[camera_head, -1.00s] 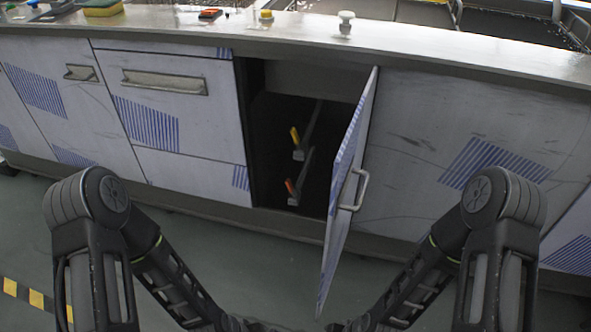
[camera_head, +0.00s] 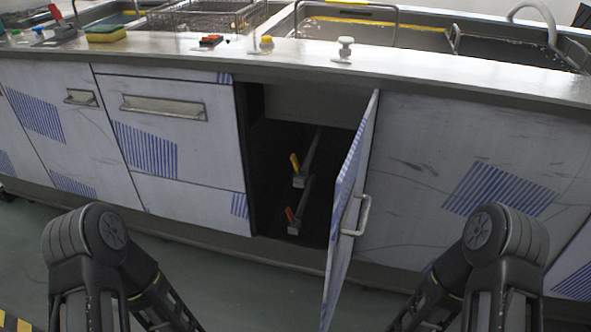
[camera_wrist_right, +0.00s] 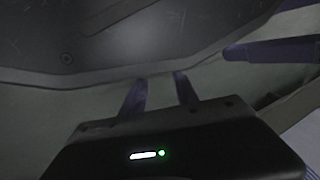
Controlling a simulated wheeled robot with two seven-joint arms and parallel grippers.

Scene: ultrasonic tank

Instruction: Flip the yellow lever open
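The yellow lever (camera_head: 295,163) is inside the open cabinet, on the upper of two grey pipe pieces. It tilts up and to the left from its fitting. A red-orange lever (camera_head: 290,215) sits below it on the lower pipe. My right gripper (camera_wrist_right: 160,82) shows in the right wrist view with its two dark fingers apart and nothing seen between them. It is not near the levers. My left gripper is outside the head view; only the left arm shows there. A dark bar at the right of the wrist view cannot be identified for certain.
The cabinet door (camera_head: 352,200) stands swung open toward me, to the right of the opening. Its handle (camera_head: 362,215) is on its right side. The counter (camera_head: 420,68) runs above with a sponge (camera_head: 106,33), knobs and tanks. The floor in front is clear.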

